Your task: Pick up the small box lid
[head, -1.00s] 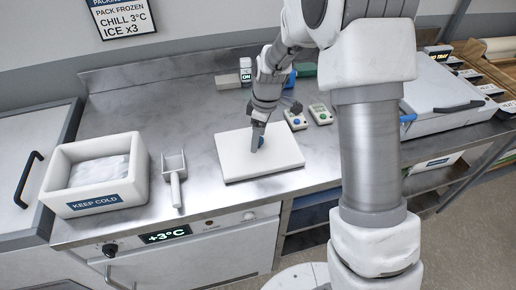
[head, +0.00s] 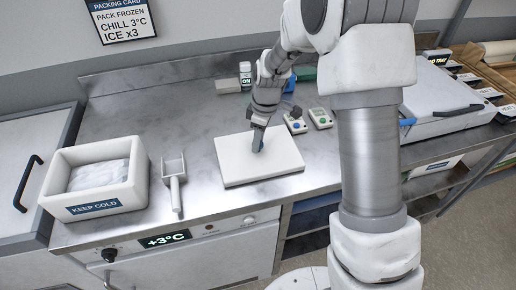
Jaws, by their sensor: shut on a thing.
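I cannot tell whether the slab is clear of the counter.
A white KEEP COLD box (head: 97,180) with ice and a metal scoop (head: 174,184) are to the left. Two small button devices (head: 295,123) are behind the slab at right. A grey lidded case (head: 440,95) stands further right. The counter behind the scoop is clear.

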